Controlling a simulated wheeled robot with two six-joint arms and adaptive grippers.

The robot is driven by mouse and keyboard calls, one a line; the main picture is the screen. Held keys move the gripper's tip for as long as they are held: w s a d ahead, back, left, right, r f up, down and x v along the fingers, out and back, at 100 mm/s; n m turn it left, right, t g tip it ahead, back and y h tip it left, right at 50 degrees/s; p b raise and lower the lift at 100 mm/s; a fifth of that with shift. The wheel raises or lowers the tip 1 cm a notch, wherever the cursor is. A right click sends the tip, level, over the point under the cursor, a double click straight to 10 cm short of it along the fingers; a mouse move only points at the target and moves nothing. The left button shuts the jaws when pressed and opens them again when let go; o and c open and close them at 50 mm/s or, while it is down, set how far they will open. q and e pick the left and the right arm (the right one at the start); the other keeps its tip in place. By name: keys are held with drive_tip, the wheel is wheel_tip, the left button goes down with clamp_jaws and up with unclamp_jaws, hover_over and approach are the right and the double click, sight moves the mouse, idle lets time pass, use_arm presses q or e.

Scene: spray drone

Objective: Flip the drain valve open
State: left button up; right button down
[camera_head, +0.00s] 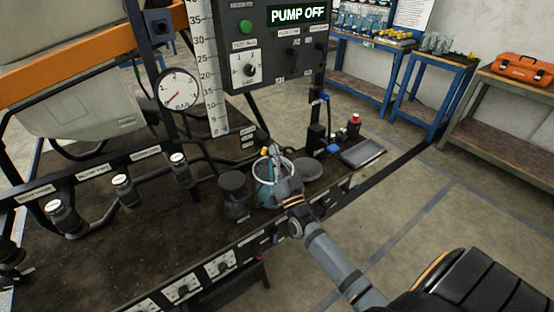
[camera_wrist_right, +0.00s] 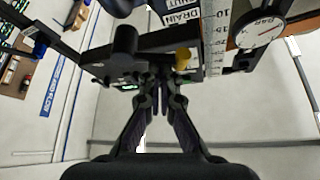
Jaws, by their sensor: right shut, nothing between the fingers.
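The right gripper (camera_head: 274,163) is over the bench by the clear jug. In the right wrist view its fingers (camera_wrist_right: 160,88) are shut with nothing between them. A yellow-tipped part (camera_wrist_right: 182,58), possibly the drain valve handle, lies just beyond and right of the fingertips on dark pipework. A small yellow tip also shows beside the gripper in the head view (camera_head: 264,151). The left gripper is not in view.
A clear jug (camera_head: 264,186) stands under the gripper, with a dark lidded jar (camera_head: 235,190) left of it and a grey round lid (camera_head: 307,169) right. A control box (camera_head: 270,45) reading PUMP OFF and a pressure gauge (camera_head: 179,88) rise behind. A flat tray (camera_head: 362,153) lies right.

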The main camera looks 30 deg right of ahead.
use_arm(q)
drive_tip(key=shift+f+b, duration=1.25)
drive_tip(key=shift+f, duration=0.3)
use_arm(e)
drive_tip(key=shift+a+f+n+t+y, duration=0.1)
drive_tip(key=shift+f+n+y, duration=0.15)
drive_tip(key=shift+n+y, duration=0.8)
drive_tip(key=shift+a+f+n+t+y, duration=0.1)
drive_tip(key=shift+f+n+y, duration=0.15)
drive_tip(key=shift+n+y, duration=0.8)
drive_tip(key=shift+a+f+n+t+y, duration=0.1)
drive_tip(key=shift+f+n+y, duration=0.3)
drive_tip(key=shift+n, duration=1.2)
drive_tip(key=shift+r+n+y, duration=0.15)
drive_tip(key=shift+n+y, duration=0.15)
